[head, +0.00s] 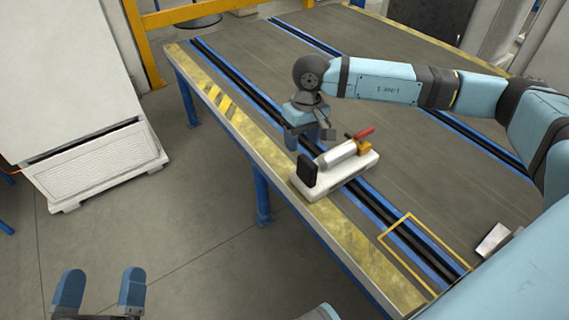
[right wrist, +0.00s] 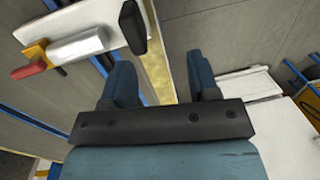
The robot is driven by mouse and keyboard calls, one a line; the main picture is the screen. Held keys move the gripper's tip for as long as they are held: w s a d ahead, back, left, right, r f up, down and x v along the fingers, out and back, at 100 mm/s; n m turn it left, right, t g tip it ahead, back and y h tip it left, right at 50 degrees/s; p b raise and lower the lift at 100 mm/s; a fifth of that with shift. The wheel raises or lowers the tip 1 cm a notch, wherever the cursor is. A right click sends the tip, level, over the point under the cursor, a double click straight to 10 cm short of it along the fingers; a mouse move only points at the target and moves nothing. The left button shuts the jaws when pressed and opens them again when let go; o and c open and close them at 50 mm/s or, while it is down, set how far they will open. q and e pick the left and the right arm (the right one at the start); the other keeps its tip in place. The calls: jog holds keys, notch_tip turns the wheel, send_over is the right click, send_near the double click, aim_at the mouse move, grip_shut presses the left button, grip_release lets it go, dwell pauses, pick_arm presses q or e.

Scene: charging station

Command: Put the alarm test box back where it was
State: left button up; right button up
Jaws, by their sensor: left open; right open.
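A white device (head: 345,172), probably the alarm test box, sits at the near edge of the long table. It has a flat white base, a pale cylinder, a black end plate and a red-tipped handle on an orange block. It also shows at the upper left of the right wrist view (right wrist: 85,30). My right gripper (head: 308,138) is open and empty just behind and left of the device in the head view. Its fingers also show apart in the right wrist view (right wrist: 163,80). My left gripper (head: 100,290) is open and empty over the floor at the lower left.
The table (head: 400,90) has blue-edged black rails and a yellow worn border. A yellow square outline (head: 385,238) is marked near its front right, with no object inside. A small pale block (head: 492,240) lies right of it. A white cabinet (head: 90,165) stands at the left.

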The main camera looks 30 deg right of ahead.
jog(key=s+a+f+m+g+y, duration=0.1)
jog(key=s+a+m+g+y, duration=0.25)
jog(key=a, duration=0.55)
jog(key=s+a+m+y, duration=0.2)
jog(key=s+a+y, duration=0.4)
jog(key=a, duration=0.4)
jog(key=s+a+r+m+t+y, duration=0.2)
jog(key=s+a+r+m+y, duration=0.3)
jog(key=m, duration=0.6)
jog(key=s+a+r+m+t+y, duration=0.3)
jog(key=s+a+r+m+y, duration=0.15)
jog(key=r+m+y, duration=0.5)
jog(key=w+d+f+n+t+h, duration=0.1)
jog(key=d+f+n+t+h, duration=0.2)
jog(key=n+t+h, duration=0.5)
jog(key=w+d+f+n+t+h, duration=0.1)
jog(key=d+f+n+t+h, duration=0.3)
jog(key=n, duration=1.6)
jog(key=d+t+h, duration=0.1)
jog(key=t+h, duration=0.3)
jog(key=t, duration=0.1)
jog(key=shift+d+n, duration=0.25)
jog(key=shift+n, duration=0.05)
